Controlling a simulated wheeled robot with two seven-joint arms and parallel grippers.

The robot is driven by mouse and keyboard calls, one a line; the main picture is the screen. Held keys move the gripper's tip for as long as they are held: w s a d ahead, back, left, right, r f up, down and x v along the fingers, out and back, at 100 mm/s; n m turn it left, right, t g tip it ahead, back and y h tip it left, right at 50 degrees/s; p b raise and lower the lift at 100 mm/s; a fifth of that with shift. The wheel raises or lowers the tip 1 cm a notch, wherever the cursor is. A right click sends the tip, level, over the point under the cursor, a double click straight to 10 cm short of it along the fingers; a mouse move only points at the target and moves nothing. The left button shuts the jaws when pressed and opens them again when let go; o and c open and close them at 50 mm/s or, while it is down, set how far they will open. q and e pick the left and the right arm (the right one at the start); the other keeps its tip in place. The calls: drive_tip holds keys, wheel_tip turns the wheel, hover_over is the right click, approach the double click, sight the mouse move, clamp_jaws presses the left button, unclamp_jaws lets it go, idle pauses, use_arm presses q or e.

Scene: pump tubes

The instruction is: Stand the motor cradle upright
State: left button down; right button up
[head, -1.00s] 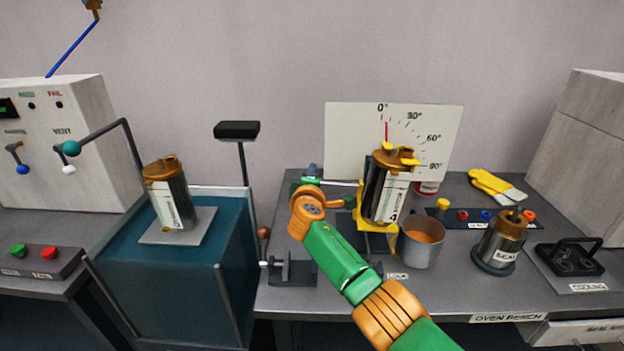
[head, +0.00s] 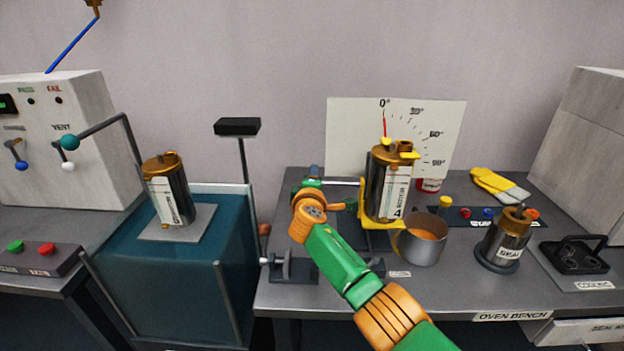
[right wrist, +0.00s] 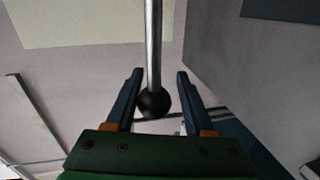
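The yellow motor cradle (head: 366,205) stands on the bench with a steel, brown-capped motor (head: 377,185) in it. Cradle and motor look about upright. The red pointer (head: 384,122) on the angle board behind is at 0°. My right arm reaches in from the lower right, its hand left of the cradle and partly hidden by its own wrist. In the right wrist view my right gripper (right wrist: 160,72) is open, its blue fingers on either side of a steel rod (right wrist: 153,45) with a black ball end (right wrist: 153,103). Gaps show beside the ball. My left gripper is out of view.
A metal cup (head: 420,240) stands close in front of the cradle. A motor marked SEAL (head: 503,240), yellow gloves (head: 490,182) and a black-handled block (head: 573,257) are to the right. Another motor (head: 168,195) stands on a plate on the teal box (head: 225,255).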

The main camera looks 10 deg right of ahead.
drive_tip(key=shift+o, duration=0.9)
drive_tip(key=shift+d, duration=0.1)
drive_tip(key=p+v, duration=0.3)
drive_tip(key=v, duration=0.4)
